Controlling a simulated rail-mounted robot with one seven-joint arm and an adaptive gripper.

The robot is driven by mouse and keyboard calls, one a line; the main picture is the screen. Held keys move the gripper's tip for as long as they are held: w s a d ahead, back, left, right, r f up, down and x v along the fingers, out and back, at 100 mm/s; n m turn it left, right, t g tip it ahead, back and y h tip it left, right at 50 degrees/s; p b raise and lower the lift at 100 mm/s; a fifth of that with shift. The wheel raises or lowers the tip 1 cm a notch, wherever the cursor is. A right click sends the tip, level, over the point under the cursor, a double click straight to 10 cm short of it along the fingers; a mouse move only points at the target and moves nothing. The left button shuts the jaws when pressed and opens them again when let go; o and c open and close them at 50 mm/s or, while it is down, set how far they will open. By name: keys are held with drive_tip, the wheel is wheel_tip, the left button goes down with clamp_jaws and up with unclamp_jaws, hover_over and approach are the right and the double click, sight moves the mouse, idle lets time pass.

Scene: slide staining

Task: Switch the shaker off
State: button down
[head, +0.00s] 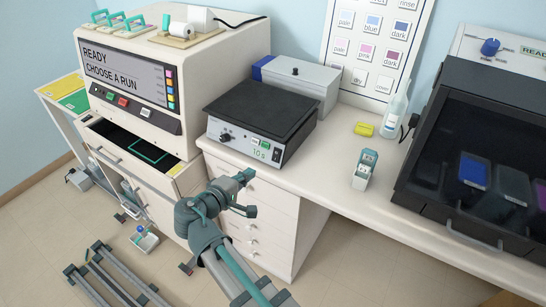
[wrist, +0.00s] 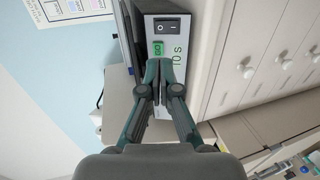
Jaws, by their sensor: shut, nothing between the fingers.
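The shaker (head: 262,108) stands on the bench with a dark flat platform on top and a pale front panel. My gripper (head: 246,177) is in front of and below the panel. In the wrist view its fingertips (wrist: 161,64) are together, empty, pointing toward the display and switch. They cover part of the panel; the remaining gap is unclear.
A large stainer (head: 130,85) with a screen stands left, its lower drawer (head: 140,152) open. A white box (head: 300,80) is behind the shaker. Drawers lie below the bench.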

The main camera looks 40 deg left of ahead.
sight(278, 153)
drive_tip(key=p+x, duration=0.4)
drive_tip(key=x, duration=0.8)
drive_tip(key=shift+w+p, duration=0.3)
drive_tip(key=shift+p, duration=0.1)
drive_tip(key=shift+w+f, duration=0.35)
drive_tip(key=shift+w, duration=0.3)
drive_tip(key=shift+w, duration=0.1)
